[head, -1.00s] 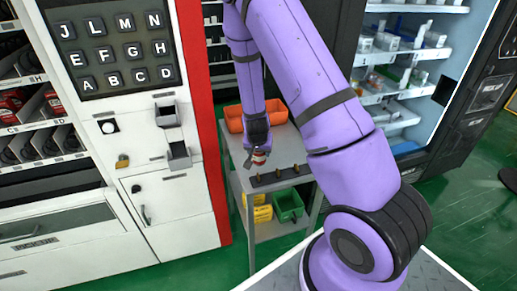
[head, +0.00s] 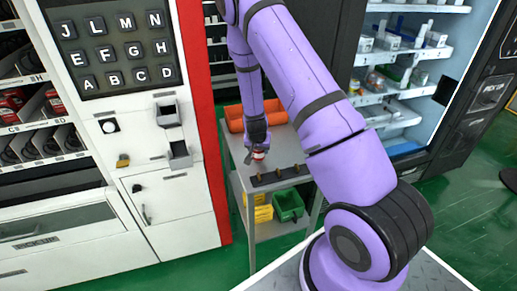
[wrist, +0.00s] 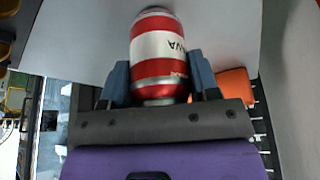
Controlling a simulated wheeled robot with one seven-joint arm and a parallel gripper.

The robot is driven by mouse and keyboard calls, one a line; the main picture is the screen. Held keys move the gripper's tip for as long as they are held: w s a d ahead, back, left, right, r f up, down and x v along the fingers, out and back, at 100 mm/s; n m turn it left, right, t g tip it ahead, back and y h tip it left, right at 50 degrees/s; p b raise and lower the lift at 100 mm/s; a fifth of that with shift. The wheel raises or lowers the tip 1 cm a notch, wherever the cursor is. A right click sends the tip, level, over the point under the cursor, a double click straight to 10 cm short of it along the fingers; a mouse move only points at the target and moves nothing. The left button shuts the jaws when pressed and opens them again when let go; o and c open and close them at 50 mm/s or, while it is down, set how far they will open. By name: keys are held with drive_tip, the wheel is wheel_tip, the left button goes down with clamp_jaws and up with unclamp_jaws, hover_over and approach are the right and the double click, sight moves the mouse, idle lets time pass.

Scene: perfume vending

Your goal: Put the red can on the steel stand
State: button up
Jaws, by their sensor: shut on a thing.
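The red can (wrist: 158,75) has a white band with dark lettering. It is between the two blue-grey fingers of my gripper (wrist: 160,85) in the wrist view, and the gripper is shut on it. In the head view the red can (head: 259,155) is small and hangs below my gripper (head: 257,148), over the top of the steel stand (head: 238,177). I cannot tell whether the can's base touches the top.
An orange bin (head: 235,119) stands at the back of the stand's top. A dark strip with small knobs (head: 279,176) lies along its front. Yellow boxes (head: 263,213) and a green bin (head: 289,205) are on the lower shelf. A white vending machine (head: 170,220) stands close on the left.

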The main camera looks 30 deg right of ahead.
drive_tip(key=o, duration=1)
drive_tip(key=shift+f, duration=0.1)
